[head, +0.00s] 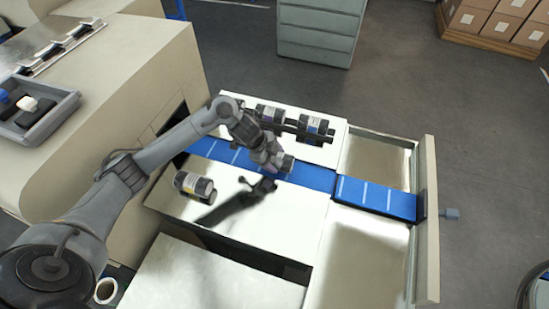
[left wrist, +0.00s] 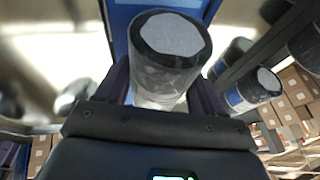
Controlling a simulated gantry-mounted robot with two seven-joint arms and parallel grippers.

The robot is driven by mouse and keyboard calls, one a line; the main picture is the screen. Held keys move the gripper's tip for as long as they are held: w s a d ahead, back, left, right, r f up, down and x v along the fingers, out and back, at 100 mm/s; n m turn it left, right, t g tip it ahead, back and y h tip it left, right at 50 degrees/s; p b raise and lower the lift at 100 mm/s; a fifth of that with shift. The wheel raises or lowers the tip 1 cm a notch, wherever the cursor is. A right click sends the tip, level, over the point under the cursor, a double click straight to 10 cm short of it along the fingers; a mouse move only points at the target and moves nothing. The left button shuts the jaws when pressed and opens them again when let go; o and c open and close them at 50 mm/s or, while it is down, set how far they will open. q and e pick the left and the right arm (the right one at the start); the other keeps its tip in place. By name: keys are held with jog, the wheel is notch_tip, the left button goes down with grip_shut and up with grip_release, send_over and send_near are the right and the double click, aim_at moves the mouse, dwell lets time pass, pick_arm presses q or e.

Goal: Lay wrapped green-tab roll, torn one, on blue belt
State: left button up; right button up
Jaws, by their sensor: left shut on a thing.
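My left gripper (head: 277,163) is over the blue belt (head: 308,174) in the head view, shut on a wrapped roll. In the left wrist view the held roll (left wrist: 168,60) has a pale flat end, a dark rim and shiny clear film, and sits between the two fingers. Behind it is part of the blue belt (left wrist: 124,22). No green tab or tear can be made out on it. Another dark-ended roll (head: 195,187) lies on the white table left of the belt. My right gripper is not in view.
Dark-ended rolls, one at the left (head: 269,114) and one at the right (head: 313,129), sit on a dark rack behind the belt. The belt's right section (head: 375,196) is bare, ending at a cream panel (head: 428,220). A grey tray (head: 40,112) stands at left.

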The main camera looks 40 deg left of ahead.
pick_arm(q)
jog(key=shift+f, duration=0.6)
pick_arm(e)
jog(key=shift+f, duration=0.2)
pick_arm(q)
jog(key=o, duration=1.4)
jog(key=shift+w, duration=0.1)
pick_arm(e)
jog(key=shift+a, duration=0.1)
pick_arm(q)
jog(key=shift+f, duration=0.1)
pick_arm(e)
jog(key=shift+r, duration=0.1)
pick_arm(q)
jog(key=shift+s+a+r+p, duration=0.1)
jog(key=shift+s+r+p, duration=0.1)
jog(key=shift+r+p, duration=0.35)
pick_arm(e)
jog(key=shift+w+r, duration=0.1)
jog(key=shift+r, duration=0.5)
pick_arm(q)
jog(key=p+v, duration=1)
jog(key=shift+a, duration=0.1)
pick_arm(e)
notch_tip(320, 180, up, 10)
